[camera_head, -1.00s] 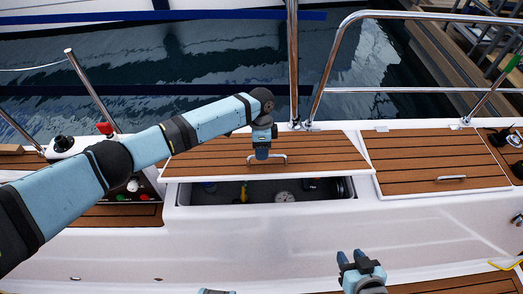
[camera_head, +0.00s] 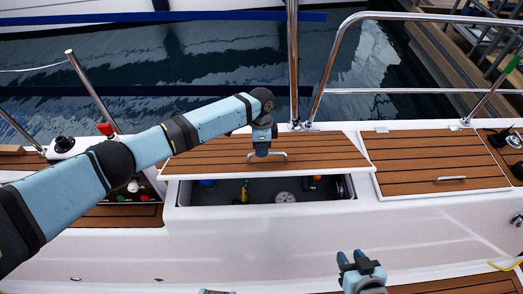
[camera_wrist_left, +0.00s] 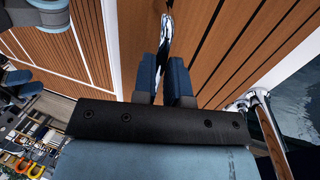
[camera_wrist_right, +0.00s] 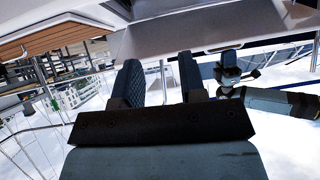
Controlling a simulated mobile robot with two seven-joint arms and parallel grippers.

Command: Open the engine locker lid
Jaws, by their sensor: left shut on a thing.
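The locker lid (camera_head: 215,158) has brown planks with a white edge and a metal handle (camera_head: 282,154). Its near edge is raised, and the open locker (camera_head: 262,190) shows below it. My left gripper (camera_head: 262,154) is shut on the handle. In the left wrist view, the left fingers (camera_wrist_left: 163,78) close on either side of the shiny handle (camera_wrist_left: 164,40). My right gripper (camera_head: 358,258) is open and empty, in front of the white cockpit side. In the right wrist view its fingers (camera_wrist_right: 160,83) are apart with nothing between them.
Inside the locker are a round gauge (camera_head: 285,197) and a yellow item (camera_head: 244,192). A shut planked lid (camera_head: 435,160) with its own handle lies to the right. A steel post (camera_head: 292,60) and rail (camera_head: 328,70) stand behind the raised lid.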

